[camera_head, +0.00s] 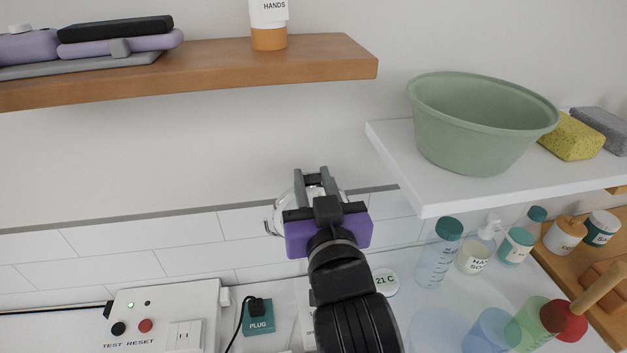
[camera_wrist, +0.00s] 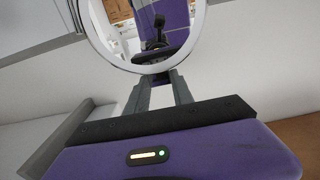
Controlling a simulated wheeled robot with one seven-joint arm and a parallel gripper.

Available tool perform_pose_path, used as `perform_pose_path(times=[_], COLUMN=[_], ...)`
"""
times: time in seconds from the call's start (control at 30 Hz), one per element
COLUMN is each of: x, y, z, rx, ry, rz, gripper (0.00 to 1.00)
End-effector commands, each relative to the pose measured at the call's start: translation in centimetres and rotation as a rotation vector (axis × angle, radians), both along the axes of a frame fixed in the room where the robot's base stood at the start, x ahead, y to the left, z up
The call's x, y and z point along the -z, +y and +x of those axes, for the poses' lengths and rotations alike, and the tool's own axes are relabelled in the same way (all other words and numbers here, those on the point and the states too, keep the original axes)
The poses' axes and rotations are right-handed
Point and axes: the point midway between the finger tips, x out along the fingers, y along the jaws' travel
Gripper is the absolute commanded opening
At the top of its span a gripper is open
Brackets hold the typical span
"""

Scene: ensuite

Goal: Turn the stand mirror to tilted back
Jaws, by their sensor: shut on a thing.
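The stand mirror (camera_wrist: 135,38) is a round mirror with a pale rim, large at the top of the wrist view. Its glass reflects purple and black parts of my arm and some of the room. My gripper (camera_wrist: 160,82) is shut on the lower rim of the mirror, with a grey finger on each side. In the head view my gripper (camera_head: 314,178) reaches toward the back wall, and only bits of the mirror's curved edge (camera_head: 276,216) show beside it. The mirror's stand and base are hidden behind my gripper and arm.
A wooden shelf (camera_head: 200,72) is above left, and a white shelf (camera_head: 400,165) with a green basin (camera_head: 480,125) is to the right. A control box (camera_head: 165,315) and plug (camera_head: 258,317) lie lower left. Several bottles stand lower right, including a teal-capped one (camera_head: 437,262).

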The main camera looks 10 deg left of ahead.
Motion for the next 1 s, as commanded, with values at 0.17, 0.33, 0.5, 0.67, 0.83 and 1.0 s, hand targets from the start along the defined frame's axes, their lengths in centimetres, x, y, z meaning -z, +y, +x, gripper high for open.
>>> perform_pose_path(times=[0.17, 0.33, 0.5, 0.67, 0.83, 1.0], x=[-0.2, -0.4, -0.5, -0.3, -0.2, -0.1], y=[0.5, 0.7, 0.6, 0.6, 0.6, 0.4], z=[1.9, 2.1, 2.1, 2.1, 2.1, 1.2], rx=[0.001, -0.001, -0.001, 0.0, 0.0, 0.0], ry=[-0.005, -0.008, -0.009, -0.006, -0.005, -0.005], rz=[0.003, 0.003, 0.004, 0.003, 0.001, 0.001], gripper=[0.0, 0.0, 0.39, 0.51, 0.51, 0.51])
